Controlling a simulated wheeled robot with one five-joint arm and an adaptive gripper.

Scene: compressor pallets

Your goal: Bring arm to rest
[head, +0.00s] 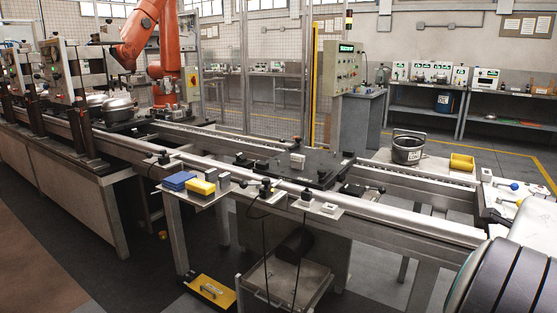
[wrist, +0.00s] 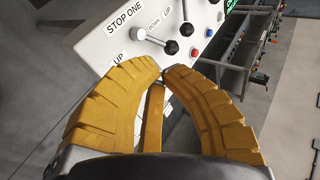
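In the wrist view, my gripper (wrist: 162,70) shows two yellow ribbed fingers that bow outward and nearly meet at their tips. No held object shows at the tips. A thin yellow strip shows between the fingers, and I cannot tell what it is. Beyond the tips is a white control panel (wrist: 150,35) with black-knobbed levers, labels reading STOP ONE, UP and DOWN, and red and blue buttons. My gripper is not in the head view. A dark, rounded, ribbed part at the lower right there seems to be mine.
A conveyor line (head: 400,218) runs across the head view, with a dark pallet (head: 325,175) on it. A small side shelf (head: 215,195) holds blue and yellow items. An orange robot arm (head: 140,35) is behind. Floor shows at left.

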